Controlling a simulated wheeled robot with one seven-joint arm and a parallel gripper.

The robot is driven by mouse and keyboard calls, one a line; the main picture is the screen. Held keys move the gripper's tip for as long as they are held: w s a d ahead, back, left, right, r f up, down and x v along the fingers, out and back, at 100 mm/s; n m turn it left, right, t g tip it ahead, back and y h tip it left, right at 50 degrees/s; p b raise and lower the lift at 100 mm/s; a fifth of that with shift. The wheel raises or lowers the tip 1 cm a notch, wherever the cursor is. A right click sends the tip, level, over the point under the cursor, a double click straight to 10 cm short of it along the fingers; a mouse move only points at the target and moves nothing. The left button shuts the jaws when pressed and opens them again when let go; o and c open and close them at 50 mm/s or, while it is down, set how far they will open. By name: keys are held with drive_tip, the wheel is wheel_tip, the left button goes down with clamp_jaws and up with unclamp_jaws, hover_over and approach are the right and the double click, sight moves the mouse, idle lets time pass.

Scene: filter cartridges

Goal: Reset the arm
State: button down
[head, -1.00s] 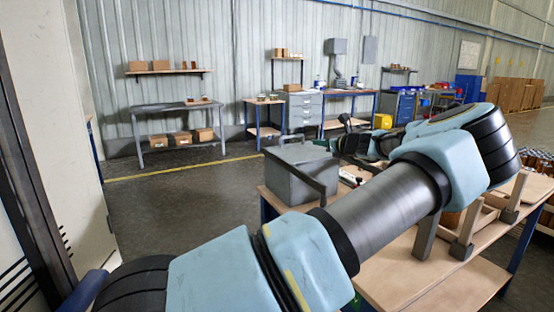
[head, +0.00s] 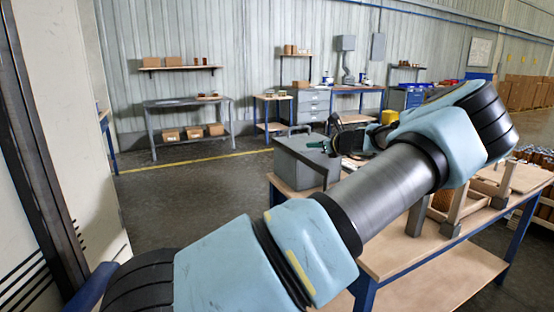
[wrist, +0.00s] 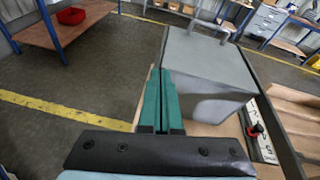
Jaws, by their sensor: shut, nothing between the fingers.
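My gripper (wrist: 161,74) shows in the wrist view as two green fingers lying close together, shut and empty. In the head view the gripper (head: 318,144) is partly hidden behind my own arm, with its green tips near the top of a grey box (head: 299,172). The arm stretches from the lower left to the upper right and bends back there. The grey box also shows in the wrist view (wrist: 205,62), just right of the fingers. I cannot tell whether the fingers touch it.
The box stands on a wooden-topped table (head: 392,252) with blue legs. Wooden stands (head: 450,208) are at its right. A pale cabinet (head: 75,130) is close on the left. A grey bench (head: 188,104) stands by the far wall. Open floor lies between.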

drive_tip(key=s+a+f+n+g+h, duration=0.1)
drive_tip(key=s+a+f+n+g, duration=0.25)
drive_tip(key=a, duration=0.35)
drive_tip(key=s+a+f+n+g+p, duration=0.1)
drive_tip(key=s+a+f+n+g, duration=0.1)
drive_tip(key=s+a+n, duration=0.35)
drive_tip(key=s+a+f+n+g+h, duration=0.1)
drive_tip(key=s+a+f+n+g, duration=0.25)
drive_tip(key=a, duration=0.35)
drive_tip(key=s+r+n+g+h+p, duration=0.1)
drive_tip(key=s+r+n+h, duration=0.1)
drive_tip(key=s+n, duration=0.5)
drive_tip(key=s+r+n+g+h, duration=0.1)
drive_tip(key=s+r+n+h, duration=0.2)
drive_tip(key=s, duration=1.5)
drive_tip(key=n, duration=0.4)
drive_tip(key=shift+s+r+n+h+p, duration=0.2)
drive_tip(key=shift+n+h+p, duration=0.15)
drive_tip(key=shift+h+p, duration=0.05)
drive_tip(key=shift+d, duration=0.1)
